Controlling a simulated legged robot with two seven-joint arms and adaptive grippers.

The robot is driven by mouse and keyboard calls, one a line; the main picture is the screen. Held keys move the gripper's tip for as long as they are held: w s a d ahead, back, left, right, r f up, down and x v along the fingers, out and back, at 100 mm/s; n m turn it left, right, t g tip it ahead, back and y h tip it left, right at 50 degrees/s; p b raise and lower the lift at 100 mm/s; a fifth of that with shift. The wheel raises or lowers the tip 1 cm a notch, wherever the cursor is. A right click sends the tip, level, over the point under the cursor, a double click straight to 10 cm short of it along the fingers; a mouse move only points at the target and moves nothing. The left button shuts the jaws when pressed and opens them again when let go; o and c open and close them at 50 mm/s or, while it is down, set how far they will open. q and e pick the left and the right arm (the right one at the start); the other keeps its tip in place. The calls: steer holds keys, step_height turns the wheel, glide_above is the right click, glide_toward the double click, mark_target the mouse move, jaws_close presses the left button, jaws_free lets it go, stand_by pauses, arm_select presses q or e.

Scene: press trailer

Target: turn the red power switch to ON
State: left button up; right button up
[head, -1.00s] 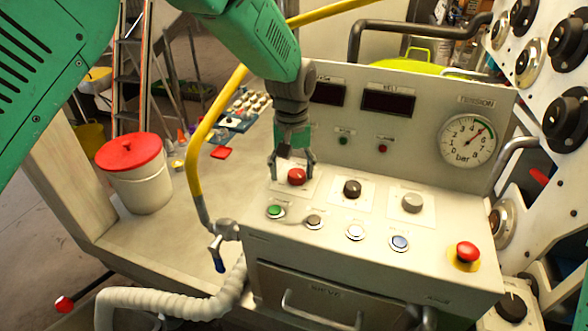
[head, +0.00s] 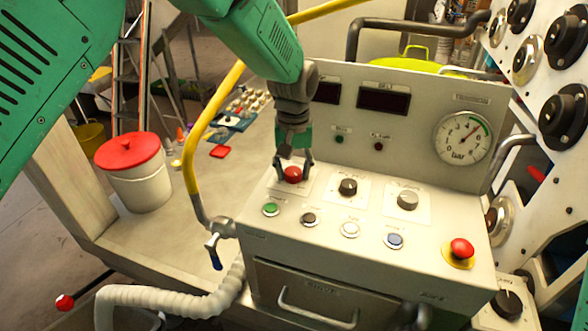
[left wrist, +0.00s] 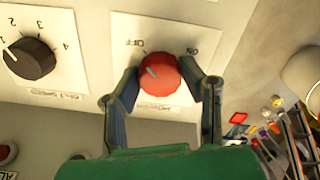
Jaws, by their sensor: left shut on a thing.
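The red power switch (head: 292,174) is a round knob at the left of the upper row on the sloping grey console. In the left wrist view the red knob (left wrist: 160,84) sits on a white plate with OFF printed at upper left and ON at upper right. Its pale pointer mark slants toward the OFF side. My left gripper (head: 293,172) comes down from above and is shut on the knob, with one finger on each side; the fingers also show in the left wrist view (left wrist: 166,88). My right gripper is not in view.
A black knob (head: 348,187) and a grey knob (head: 407,200) stand right of the switch. A row of push buttons, including a green one (head: 270,209), lies in front. A red emergency button (head: 462,249) is at right. A pressure gauge (head: 463,138) is behind.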

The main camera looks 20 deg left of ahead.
arm_select(q)
steer(key=shift+w+d+r+m+p, duration=0.1)
steer(key=shift+d+m+p, duration=0.05)
steer(key=shift+m+p, duration=0.2)
steer(key=shift+a+m+p, duration=0.2)
steer(key=shift+m+p, duration=0.3)
steer(key=shift+m, duration=0.15)
steer(key=shift+m+p, duration=0.5)
steer(key=shift+m, duration=0.4)
steer(key=m+p, duration=0.1)
steer(key=m, duration=0.1)
steer(key=shift+d+m, duration=0.1)
steer(key=shift+m, duration=0.3)
steer(key=m+p, duration=0.1)
steer(key=m, duration=0.1)
steer(key=shift+m, duration=0.4)
steer(key=m, duration=0.3)
steer(key=shift+m, duration=0.3)
steer(key=m, duration=0.4)
steer(key=shift+m, duration=0.3)
